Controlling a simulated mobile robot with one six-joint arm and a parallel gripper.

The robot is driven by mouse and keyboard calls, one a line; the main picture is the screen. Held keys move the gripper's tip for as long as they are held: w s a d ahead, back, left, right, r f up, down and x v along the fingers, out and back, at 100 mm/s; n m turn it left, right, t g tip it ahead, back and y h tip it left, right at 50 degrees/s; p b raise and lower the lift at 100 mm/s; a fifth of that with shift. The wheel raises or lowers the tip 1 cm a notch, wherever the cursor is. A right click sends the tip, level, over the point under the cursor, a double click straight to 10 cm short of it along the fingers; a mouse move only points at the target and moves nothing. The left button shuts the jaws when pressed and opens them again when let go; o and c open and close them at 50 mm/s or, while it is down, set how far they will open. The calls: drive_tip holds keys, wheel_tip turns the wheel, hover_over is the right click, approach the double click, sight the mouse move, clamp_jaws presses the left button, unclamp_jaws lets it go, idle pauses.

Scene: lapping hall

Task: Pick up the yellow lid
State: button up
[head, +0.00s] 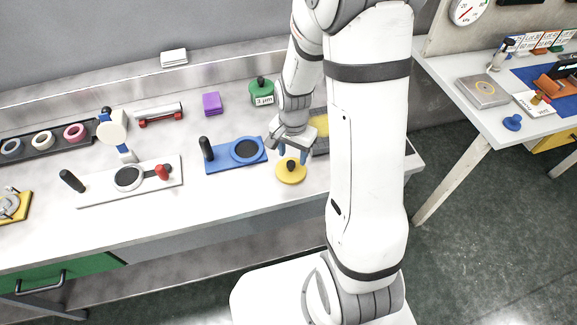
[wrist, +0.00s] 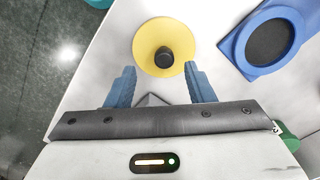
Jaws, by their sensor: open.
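The yellow lid (head: 290,173) is a flat round disc with a short black knob in its middle, lying on the white bench near its front edge. It also shows in the wrist view (wrist: 146,60), with the knob (wrist: 164,57) at its centre. My gripper (head: 292,150) is just above and behind the lid, pointing down at it. In the wrist view its two blue fingers (wrist: 160,82) are open and empty, and the knob lies just beyond and between the fingertips. My arm hides part of the bench behind and to the right of the lid.
A blue plate with a dark disc (head: 233,153) lies just left of the lid. A white board (head: 130,183) with black and red handles lies further left. Bare bench shows in front of the lid.

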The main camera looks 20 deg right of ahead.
sight(291, 162)
drive_tip(key=shift+w+a+f+p, duration=0.15)
drive_tip(key=shift+f+p, duration=0.1)
drive_tip(key=shift+f, duration=1.1)
drive_tip(key=shift+w+a+f+p, duration=0.1)
drive_tip(key=shift+f+p, duration=0.1)
drive_tip(key=shift+f, duration=1.1)
clamp_jaws()
